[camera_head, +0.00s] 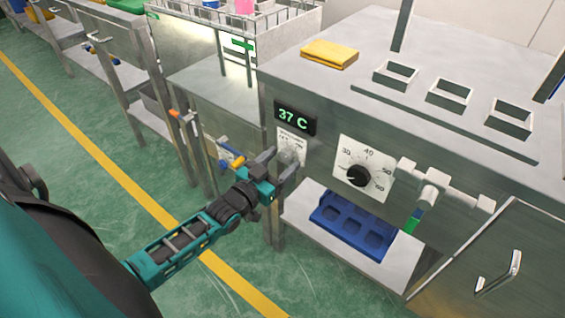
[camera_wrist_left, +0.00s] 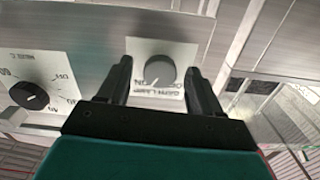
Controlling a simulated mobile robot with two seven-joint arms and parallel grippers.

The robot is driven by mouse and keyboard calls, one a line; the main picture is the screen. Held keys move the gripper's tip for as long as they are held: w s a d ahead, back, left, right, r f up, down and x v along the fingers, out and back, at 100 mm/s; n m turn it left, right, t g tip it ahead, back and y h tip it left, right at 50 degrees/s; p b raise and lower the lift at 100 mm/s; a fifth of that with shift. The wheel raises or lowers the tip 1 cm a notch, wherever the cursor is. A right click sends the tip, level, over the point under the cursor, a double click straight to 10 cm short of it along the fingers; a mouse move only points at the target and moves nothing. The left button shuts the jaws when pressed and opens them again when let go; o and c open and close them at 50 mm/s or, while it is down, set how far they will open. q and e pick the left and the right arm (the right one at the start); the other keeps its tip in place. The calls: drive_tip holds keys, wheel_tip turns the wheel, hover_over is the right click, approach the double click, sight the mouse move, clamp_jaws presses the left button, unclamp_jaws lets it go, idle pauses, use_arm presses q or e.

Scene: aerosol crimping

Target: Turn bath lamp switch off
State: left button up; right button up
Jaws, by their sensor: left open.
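The bath lamp switch is a round grey knob on a white plate, on the steel front panel below the green 37 C display (camera_head: 295,118). The knob (camera_head: 290,154) shows in the head view partly behind my gripper. It also shows in the left wrist view (camera_wrist_left: 158,70), where its plate carries ON, OFF and BATH LAMP lettering upside down. Contact cannot be told. My right gripper is out of view.
A temperature dial (camera_head: 357,175) sits right of the switch. White pipe fittings (camera_head: 435,186) stick out farther right. A blue tray (camera_head: 350,226) lies on the shelf below. A yellow sponge-like block (camera_head: 329,54) lies on top. Small handles (camera_head: 232,157) stand left of the gripper.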

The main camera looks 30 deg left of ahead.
use_arm(q)
drive_tip(key=shift+w, duration=0.55)
drive_tip(key=c, duration=1.1)
